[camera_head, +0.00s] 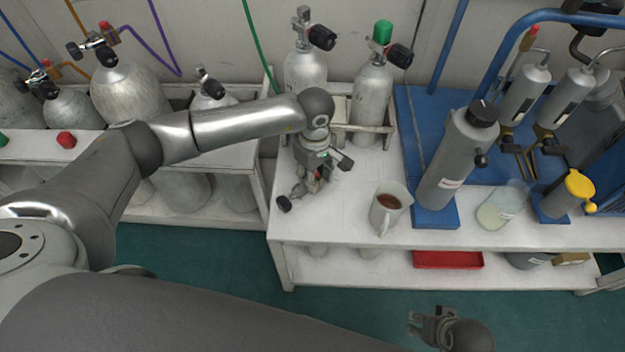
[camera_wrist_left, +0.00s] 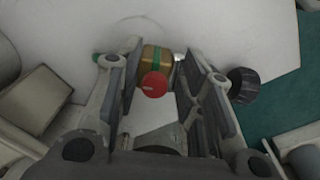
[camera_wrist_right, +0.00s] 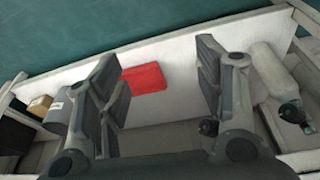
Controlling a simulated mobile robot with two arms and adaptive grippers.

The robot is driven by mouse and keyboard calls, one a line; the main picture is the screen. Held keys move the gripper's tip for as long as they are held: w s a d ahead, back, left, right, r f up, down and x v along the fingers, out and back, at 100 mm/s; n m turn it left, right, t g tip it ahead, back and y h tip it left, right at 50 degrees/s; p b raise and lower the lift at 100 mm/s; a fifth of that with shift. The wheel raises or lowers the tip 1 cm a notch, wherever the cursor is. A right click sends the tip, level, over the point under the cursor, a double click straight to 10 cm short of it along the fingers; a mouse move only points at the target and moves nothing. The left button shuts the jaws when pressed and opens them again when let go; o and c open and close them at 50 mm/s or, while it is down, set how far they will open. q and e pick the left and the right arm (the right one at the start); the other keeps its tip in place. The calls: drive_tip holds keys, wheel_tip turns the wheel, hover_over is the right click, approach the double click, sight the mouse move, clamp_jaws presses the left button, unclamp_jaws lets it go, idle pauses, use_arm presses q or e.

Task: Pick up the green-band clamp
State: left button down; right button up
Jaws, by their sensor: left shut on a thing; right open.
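The green-band clamp (camera_wrist_left: 150,58) is a brass-coloured body with a green band and a round red knob (camera_wrist_left: 154,85). In the left wrist view it sits between the two fingers of my left gripper (camera_wrist_left: 163,62), which is shut on it. In the head view my left gripper (camera_head: 308,180) points down at the white bench top, and the fingers mostly hide the clamp. I cannot tell whether the clamp touches the bench. A black knob (camera_wrist_left: 243,86) shows just right of the fingers. My right gripper (camera_head: 426,322) is open and empty, in front of the bench; its fingers are wide apart in its wrist view (camera_wrist_right: 160,75).
A mug of brown liquid (camera_head: 386,212) stands right of my left gripper on the bench (camera_head: 340,226). A grey cylinder (camera_head: 456,160) and a beaker (camera_head: 498,212) stand further right. Gas cylinders (camera_head: 372,95) stand behind. A red tray (camera_head: 447,259) lies on the lower shelf.

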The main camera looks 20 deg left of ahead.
use_arm(q)
drive_tip(key=shift+s+a+f, duration=0.35)
drive_tip(key=shift+s+a, duration=0.05)
drive_tip(key=shift+r, duration=0.3)
wheel_tip(320, 180, up, 2)
drive_tip(key=shift+w+r, duration=0.1)
drive_tip(key=shift+w, duration=0.05)
drive_tip(key=s+a+r+p, duration=0.1)
drive_tip(key=s+a+r, duration=0.1)
drive_tip(key=s+r, duration=0.3)
drive_tip(key=s+a+r+p, duration=0.1)
drive_tip(key=s+a+r, duration=0.1)
drive_tip(key=s+r, duration=0.3)
drive_tip(key=s, duration=0.3)
drive_tip(key=shift+a+r, duration=0.15)
drive_tip(key=shift+a, duration=0.1)
use_arm(e)
wheel_tip(320, 180, down, 6)
drive_tip(key=s, duration=0.1)
